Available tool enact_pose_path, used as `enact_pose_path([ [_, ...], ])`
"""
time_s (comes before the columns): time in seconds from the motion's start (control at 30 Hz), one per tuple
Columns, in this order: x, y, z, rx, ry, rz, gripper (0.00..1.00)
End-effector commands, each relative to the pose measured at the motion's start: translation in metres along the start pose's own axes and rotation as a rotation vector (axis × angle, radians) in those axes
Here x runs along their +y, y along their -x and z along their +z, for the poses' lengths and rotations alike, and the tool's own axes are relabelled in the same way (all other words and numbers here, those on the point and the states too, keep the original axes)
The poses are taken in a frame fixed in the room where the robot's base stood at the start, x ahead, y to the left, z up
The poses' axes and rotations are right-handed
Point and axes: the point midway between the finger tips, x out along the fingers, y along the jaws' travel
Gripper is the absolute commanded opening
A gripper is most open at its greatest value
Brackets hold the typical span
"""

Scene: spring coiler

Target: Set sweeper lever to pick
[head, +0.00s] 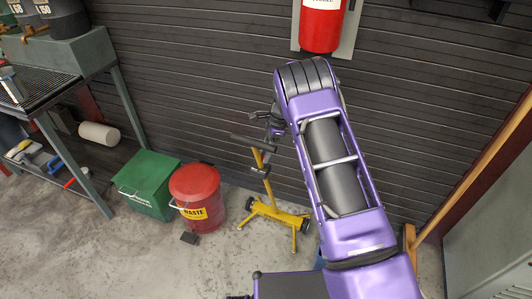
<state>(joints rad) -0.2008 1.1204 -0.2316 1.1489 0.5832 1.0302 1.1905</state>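A yellow wheeled stand, which looks like the sweeper (277,212), stands on the floor near the dark slatted wall. A slanted yellow post rises from its low base to a dark crossbar (253,143). I cannot pick out a separate lever or its setting. My purple arm reaches up from the lower right and bends over at the top. My dark gripper (268,118) is small in this view, just above and right of the crossbar, partly behind my arm. I cannot tell whether it touches the crossbar, or whether its fingers are open or shut.
A red waste can (196,198) and a green bin (148,184) stand left of the sweeper, with a small dark object on the floor before them. A metal bench (60,60) is at far left. A red cylinder (321,25) hangs on the wall. Floor at front left is clear.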

Motion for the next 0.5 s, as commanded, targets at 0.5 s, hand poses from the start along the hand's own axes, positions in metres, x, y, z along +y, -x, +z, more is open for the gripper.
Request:
enact_pose_path([
  [0.5, -0.0003, 0.0083, 0.0, 0.0, 0.0, -0.002, 0.63],
])
